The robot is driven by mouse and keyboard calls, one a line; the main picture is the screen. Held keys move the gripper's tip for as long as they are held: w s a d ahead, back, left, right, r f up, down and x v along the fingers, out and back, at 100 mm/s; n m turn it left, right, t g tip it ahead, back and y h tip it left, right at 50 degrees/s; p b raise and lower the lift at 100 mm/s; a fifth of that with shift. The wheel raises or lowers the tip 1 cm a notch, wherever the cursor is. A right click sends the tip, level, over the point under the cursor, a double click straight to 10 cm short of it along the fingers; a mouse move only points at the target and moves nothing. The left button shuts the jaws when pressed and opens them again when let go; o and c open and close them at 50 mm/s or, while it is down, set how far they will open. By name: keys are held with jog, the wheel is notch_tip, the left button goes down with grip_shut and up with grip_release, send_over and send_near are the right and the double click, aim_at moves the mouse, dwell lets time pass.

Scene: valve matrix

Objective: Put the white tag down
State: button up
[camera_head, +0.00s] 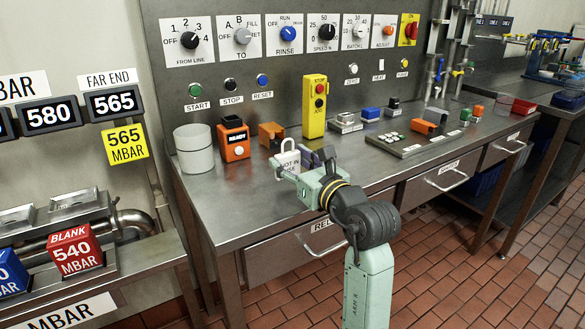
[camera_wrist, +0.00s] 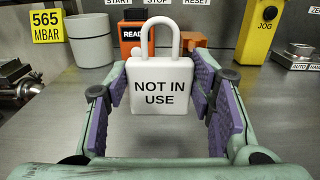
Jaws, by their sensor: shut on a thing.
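The white tag (camera_wrist: 160,84) has a padlock shape with a loop on top and reads "NOT IN USE". In the wrist view it stands upright between the purple pads of my gripper (camera_wrist: 160,105), which is shut on it. In the head view the white tag (camera_head: 287,161) shows at the end of my gripper (camera_head: 305,165), over the front left part of the steel bench (camera_head: 225,200). I cannot tell whether its bottom edge touches the bench top.
Behind the tag stand an orange "READY" box (camera_head: 233,140), a white cup (camera_head: 194,150), an orange holder (camera_head: 271,134) and a yellow jog box (camera_head: 314,107). A dark keypad panel (camera_head: 398,141) lies to the right. Bare bench top lies left of my gripper.

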jog(key=shift+d+f, duration=0.1)
jog(key=shift+f, duration=0.95)
jog(key=shift+f, duration=0.15)
jog(key=o, duration=0.9)
jog(key=shift+o, duration=0.2)
jog(key=shift+r, duration=0.2)
jog(key=b+v, duration=0.2)
jog(key=v, duration=1)
